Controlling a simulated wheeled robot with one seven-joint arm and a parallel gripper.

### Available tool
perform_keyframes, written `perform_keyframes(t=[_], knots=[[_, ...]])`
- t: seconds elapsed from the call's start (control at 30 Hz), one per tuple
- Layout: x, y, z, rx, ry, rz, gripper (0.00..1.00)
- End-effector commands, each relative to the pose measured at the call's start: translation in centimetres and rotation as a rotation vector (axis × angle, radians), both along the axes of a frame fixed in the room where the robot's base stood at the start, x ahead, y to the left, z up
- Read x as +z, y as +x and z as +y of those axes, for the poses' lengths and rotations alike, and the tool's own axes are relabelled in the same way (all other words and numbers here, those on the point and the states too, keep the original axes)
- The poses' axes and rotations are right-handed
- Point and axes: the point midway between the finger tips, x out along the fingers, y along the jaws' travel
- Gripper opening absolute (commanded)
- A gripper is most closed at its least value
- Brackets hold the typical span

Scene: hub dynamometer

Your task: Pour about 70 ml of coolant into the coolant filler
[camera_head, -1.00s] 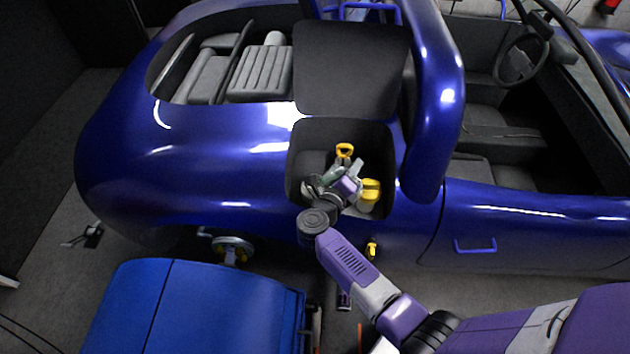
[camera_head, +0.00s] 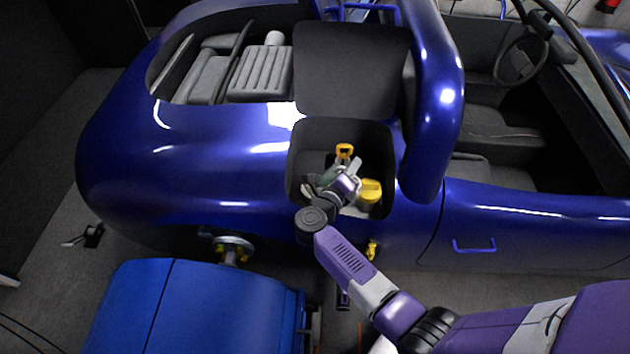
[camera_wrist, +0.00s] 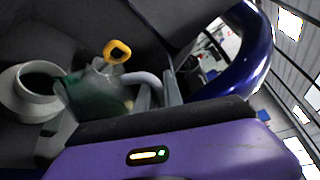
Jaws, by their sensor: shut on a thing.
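My gripper (camera_wrist: 108,108) is shut on a clear jug (camera_wrist: 90,92) with green liquid inside, seen in the wrist view. The jug is tilted toward a wide pale round neck (camera_wrist: 22,102) at the left, which looks like the coolant filler. The neck's opening is dark green inside. The jug's lip is close beside the neck; I cannot tell whether liquid is flowing or whether they touch. In the head view my gripper (camera_head: 336,184) and the jug (camera_head: 327,172) are inside the open bay, and my wrist hides much of both.
The car's open bay (camera_head: 300,140) has dark walls around my gripper. A yellow loop handle (camera_head: 344,150) stands behind the jug, and a yellow cap (camera_head: 370,190) sits close at right. The raised dark lid (camera_head: 350,65) is behind. A blue cabinet (camera_head: 200,310) stands in front.

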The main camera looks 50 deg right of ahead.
Motion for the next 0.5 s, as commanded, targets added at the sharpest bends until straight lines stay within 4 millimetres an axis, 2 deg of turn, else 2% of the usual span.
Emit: perform_keyframes(t=[0.5], knots=[[0.34, 0.31, 0.05, 0.001, -0.005, 0.029, 0.00]])
